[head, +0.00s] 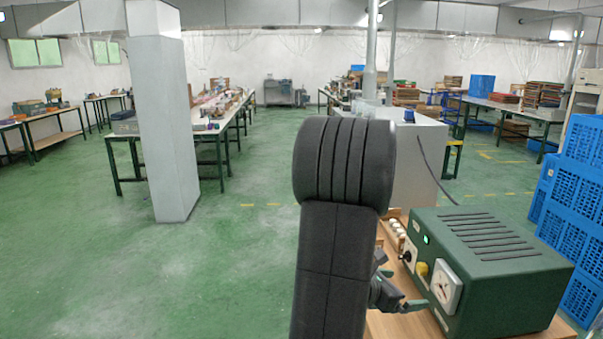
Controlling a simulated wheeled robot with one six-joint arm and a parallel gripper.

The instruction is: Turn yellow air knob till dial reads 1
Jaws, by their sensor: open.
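The green control box (495,270) sits on a wooden table at the lower right, with slots in its top and a lit green lamp on its front face. The yellow air knob (422,269) is on that face, between a dark knob and the dial. The white square dial (446,286) is seen at a slant, and its reading is too small to tell. My gripper (412,300) is open in front of the box's face, a little below and left of the yellow knob. My arm hides part of the gripper. I cannot tell whether a finger touches the box.
Small white items stand in a wooden holder (393,226) left of the box. Blue crates (580,215) are stacked at the right. A grey cabinet (420,165) stands behind the table. A white pillar (165,120) stands at the left, with open green floor in front.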

